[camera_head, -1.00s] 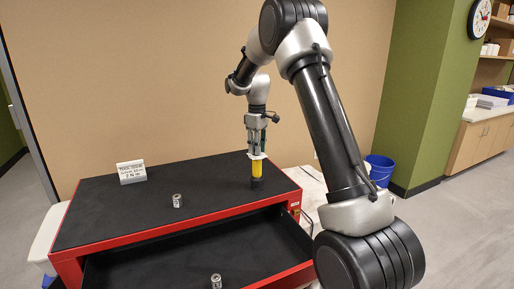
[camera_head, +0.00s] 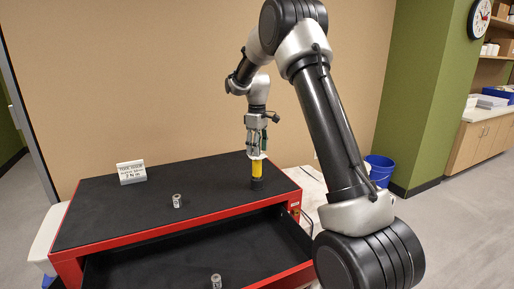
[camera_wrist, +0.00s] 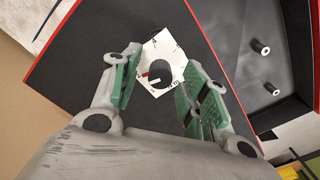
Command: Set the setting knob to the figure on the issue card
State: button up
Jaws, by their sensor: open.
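The issue card (camera_head: 131,172) stands white and upright at the back left of the black cabinet top. Its last line looks like a figure with a unit, too small to read surely. A yellow tool (camera_head: 257,168) with a black foot stands upright at the right of the top. My gripper (camera_head: 257,150) is just above it, pointing down. In the wrist view a white dial plate (camera_wrist: 166,50) bears the round black setting knob (camera_wrist: 160,73), with a red pointer toward the left. My open gripper (camera_wrist: 158,92) has its green-padded fingers either side of the knob, apart from it.
A small metal cylinder (camera_head: 177,201) stands on the red-edged cabinet top (camera_head: 110,220). Another (camera_head: 216,281) is in the open drawer (camera_head: 180,270) below. A blue bin (camera_head: 380,170) stands on the floor at right.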

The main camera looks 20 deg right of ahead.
notch_tip(320, 180, up, 12)
dwell(0.4)
